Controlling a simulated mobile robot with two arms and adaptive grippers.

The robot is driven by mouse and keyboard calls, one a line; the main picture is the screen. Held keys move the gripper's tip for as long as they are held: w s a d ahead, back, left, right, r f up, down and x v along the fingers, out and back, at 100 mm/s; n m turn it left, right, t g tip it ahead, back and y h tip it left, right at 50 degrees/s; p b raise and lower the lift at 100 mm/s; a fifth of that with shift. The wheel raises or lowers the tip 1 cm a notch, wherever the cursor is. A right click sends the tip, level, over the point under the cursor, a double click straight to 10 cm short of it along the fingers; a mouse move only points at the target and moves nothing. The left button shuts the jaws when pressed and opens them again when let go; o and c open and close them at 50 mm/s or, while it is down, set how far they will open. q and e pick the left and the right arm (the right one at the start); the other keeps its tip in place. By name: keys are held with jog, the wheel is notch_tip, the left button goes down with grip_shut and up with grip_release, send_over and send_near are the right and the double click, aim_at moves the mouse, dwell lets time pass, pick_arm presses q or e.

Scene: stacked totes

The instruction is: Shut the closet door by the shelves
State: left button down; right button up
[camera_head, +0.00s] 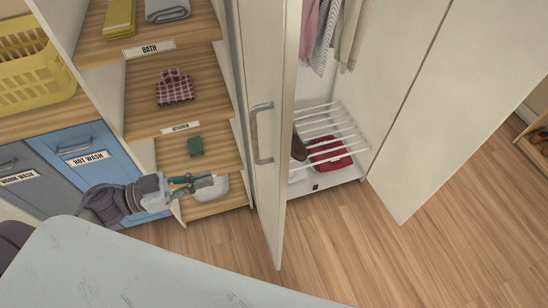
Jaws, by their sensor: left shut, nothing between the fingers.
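The closet door by the shelves (275,215) is a cream panel standing open, seen nearly edge-on in the middle of the head view. Its grey bar handle (258,135) is on the face turned to the shelves. My left gripper (208,182) is shut and empty in front of the lowest shelf, left of the door and apart from it. It is lower than the handle. My right gripper is not in view.
The closet interior (345,160) shows hanging clothes, a wire rack and a red bag. A second door (425,120) stands open at right. Shelves (175,95) hold folded items. A pale surface (130,270) fills the lower left. The wooden floor (450,250) is clear.

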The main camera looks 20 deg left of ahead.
aim_at(263, 164)
pick_arm(q)
jog(key=p+x, duration=0.3)
jog(key=x, duration=1)
jog(key=shift+a+r, duration=0.1)
jog(key=shift+r, duration=0.1)
jog(key=shift+w+d+f, duration=0.1)
jog(key=shift+w+d, duration=0.15)
jog(key=shift+d, duration=0.1)
